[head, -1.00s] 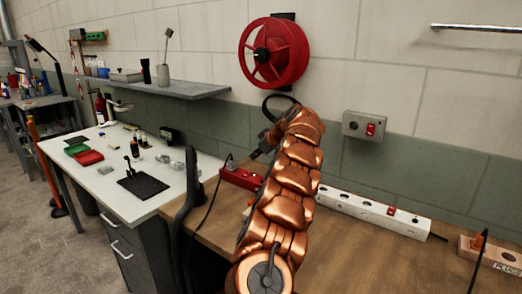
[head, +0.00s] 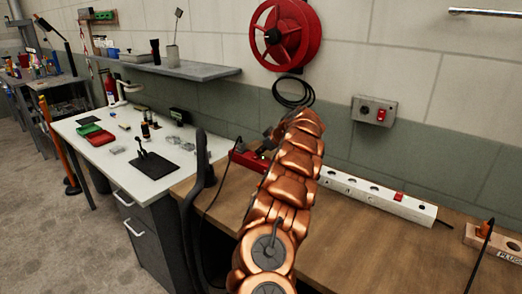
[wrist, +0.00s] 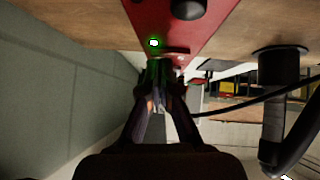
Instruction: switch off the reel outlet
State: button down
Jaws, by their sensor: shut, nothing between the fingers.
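A red outlet box (head: 246,157) lies on the wooden bench, and a black cable runs from it. I take it as the reel outlet. In the wrist view the red box (wrist: 185,28) fills the top middle, with a green glowing light (wrist: 154,43) and dark round sockets. My gripper (wrist: 160,78) is shut and empty, its tips just below the green light in the picture. I cannot tell whether they touch the box. In the head view my copper arm hides part of the box and most of the gripper.
A red cable reel (head: 285,35) hangs on the wall. A grey wall box (head: 375,111) has a red switch. A white power strip (head: 372,195) lies right of my arm. The bench front is clear.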

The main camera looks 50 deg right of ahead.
jog(key=shift+f, duration=0.1)
jog(key=shift+f+b, duration=0.45)
jog(key=shift+b, duration=0.5)
jog(key=shift+r+p, duration=0.3)
jog(key=shift+p, duration=0.05)
jog(key=shift+a, duration=0.1)
jog(key=shift+a+r+b, duration=0.1)
jog(key=shift+a+b, duration=0.55)
jog(key=shift+b, duration=0.25)
jog(key=shift+r, duration=0.1)
